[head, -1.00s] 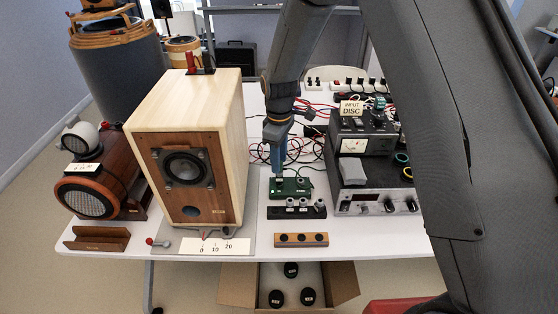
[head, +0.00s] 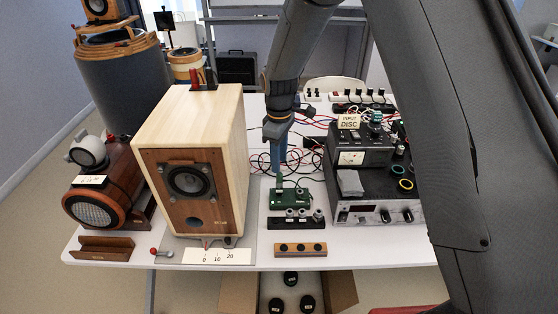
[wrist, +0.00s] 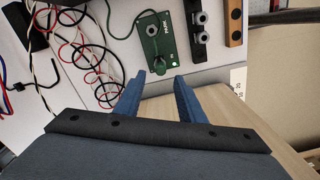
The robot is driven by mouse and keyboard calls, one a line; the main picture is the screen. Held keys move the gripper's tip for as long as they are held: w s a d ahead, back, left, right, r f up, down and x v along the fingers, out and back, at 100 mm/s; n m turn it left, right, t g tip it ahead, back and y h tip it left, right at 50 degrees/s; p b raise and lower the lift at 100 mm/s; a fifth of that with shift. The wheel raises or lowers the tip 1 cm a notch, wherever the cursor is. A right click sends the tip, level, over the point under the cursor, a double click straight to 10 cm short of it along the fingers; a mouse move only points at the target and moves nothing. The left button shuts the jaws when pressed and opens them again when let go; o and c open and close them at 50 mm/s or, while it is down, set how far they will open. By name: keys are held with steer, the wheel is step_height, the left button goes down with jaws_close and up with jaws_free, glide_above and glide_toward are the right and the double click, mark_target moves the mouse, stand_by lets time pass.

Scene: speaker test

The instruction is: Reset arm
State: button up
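My gripper (head: 279,158) hangs fingers-down over the table, just behind a small green box (head: 289,201). In the wrist view, the two blue fingers of my gripper (wrist: 158,82) stand apart with nothing between them. My grey arm reaches in from the right of the head view.
A wooden speaker (head: 190,180) stands close left of my gripper; stacked amplifier units (head: 365,185) stand right. A black strip (head: 296,222) with grey knobs and a wooden block (head: 300,249) lie in front. Red and black cables (head: 262,160) tangle behind.

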steer(key=shift+r, duration=0.5)
steer(key=shift+d+r, duration=0.1)
steer(key=shift+d, duration=0.1)
steer(key=s+d+r+m+b, duration=0.2)
steer(key=s+d+m, duration=0.4)
steer(key=s+d, duration=0.3)
steer(key=s+d+r+m+t+b, duration=0.1)
steer(key=s+d+r+m+b, duration=0.1)
steer(key=s+d+m, duration=0.5)
steer(key=s+d, duration=0.2)
steer(key=s, duration=0.3)
steer(key=shift+s+d+r+m+b, duration=0.2)
steer(key=shift+s+d+m+b, duration=0.1)
steer(key=shift+s, duration=0.1)
